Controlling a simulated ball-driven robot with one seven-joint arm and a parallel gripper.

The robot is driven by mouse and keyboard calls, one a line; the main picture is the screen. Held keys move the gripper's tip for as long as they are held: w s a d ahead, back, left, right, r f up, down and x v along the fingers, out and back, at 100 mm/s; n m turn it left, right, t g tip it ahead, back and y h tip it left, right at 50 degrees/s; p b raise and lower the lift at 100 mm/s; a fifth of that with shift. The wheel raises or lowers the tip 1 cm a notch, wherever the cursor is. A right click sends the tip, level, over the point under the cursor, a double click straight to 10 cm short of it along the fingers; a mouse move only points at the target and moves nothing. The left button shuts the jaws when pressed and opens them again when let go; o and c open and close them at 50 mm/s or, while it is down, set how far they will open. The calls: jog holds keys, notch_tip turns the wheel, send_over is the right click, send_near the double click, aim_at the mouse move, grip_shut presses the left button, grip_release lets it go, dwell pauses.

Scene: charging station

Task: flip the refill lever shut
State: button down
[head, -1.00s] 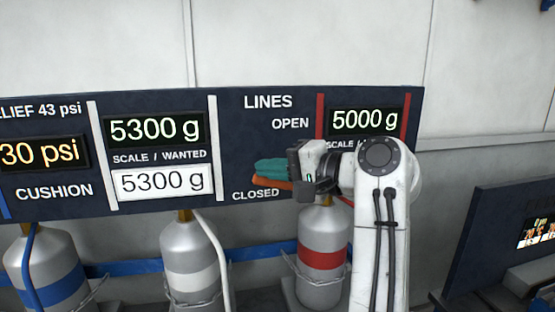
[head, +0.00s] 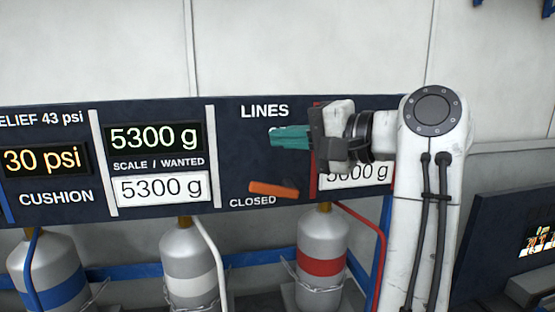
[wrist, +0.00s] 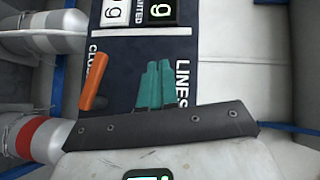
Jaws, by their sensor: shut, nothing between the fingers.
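The orange refill lever (head: 273,189) lies on the dark panel beside the word CLOSED, tilted slightly down to the right. It also shows in the wrist view (wrist: 93,81), left of the fingers. My gripper (head: 272,138) has teal fingers that are shut and empty. In the head view it is above the lever, apart from it, below the word LINES. The fingers also show in the wrist view (wrist: 157,84). My gripper and wrist hide the OPEN label and most of the right-hand upper display.
Silver cylinders with blue (head: 48,286), white (head: 190,264) and red (head: 322,262) bands stand under the panel. A red hose (head: 383,240) runs at the right. A dark screen (head: 512,240) stands farther right. The wall above the panel is clear.

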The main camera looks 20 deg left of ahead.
jog(key=shift+s+d+r+b, duration=0.15)
jog(key=shift+s+d+r, duration=0.3)
jog(key=shift+r, duration=0.15)
jog(key=shift+s+d+r+b, duration=0.15)
jog(key=shift+s+d+r, duration=0.25)
jog(key=shift+r, duration=0.15)
